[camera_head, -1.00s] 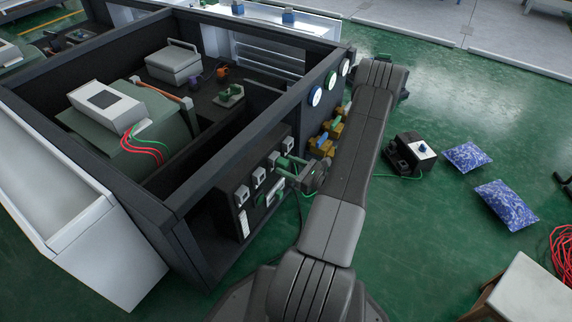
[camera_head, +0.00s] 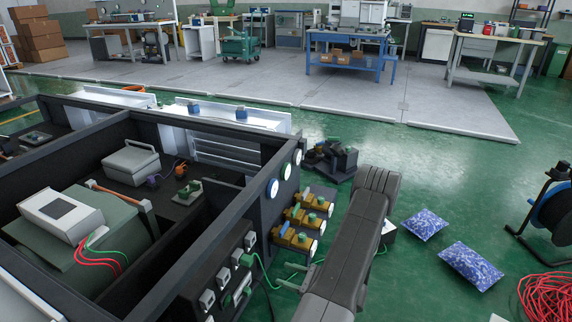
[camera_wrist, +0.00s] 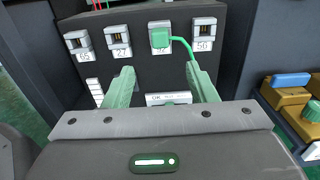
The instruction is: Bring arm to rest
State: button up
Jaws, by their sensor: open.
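My gripper (camera_wrist: 160,85) is open and empty in the wrist view, its two pale green fingers pointing at a dark panel (camera_wrist: 130,68) with a row of numbered sockets. A green plug (camera_wrist: 159,38) sits in one socket, with a green cable running down from it. The fingers are apart from the plug. In the head view, my grey arm (camera_head: 350,245) reaches across the lower right of the middle. The green plug (camera_head: 237,257) shows left of the arm, in the panel on the side of the dark box.
Yellow-brown units (camera_head: 299,240) with green tops stand beside the dark box (camera_head: 222,165). Dark parts (camera_head: 330,160) lie beyond my arm. Blue-speckled bags (camera_head: 424,224) and a red cable coil (camera_head: 545,297) lie on the right. Open green floor (camera_head: 420,165) lies between.

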aim_at(252, 262)
jog(key=shift+a, duration=0.15)
jog(key=b+x, duration=0.3)
jog(key=x, duration=1)
jog(key=shift+w+a, duration=0.15)
jog(key=shift+a, duration=0.15)
jog(key=shift+d, duration=0.25)
jog(key=shift+d, duration=0.1)
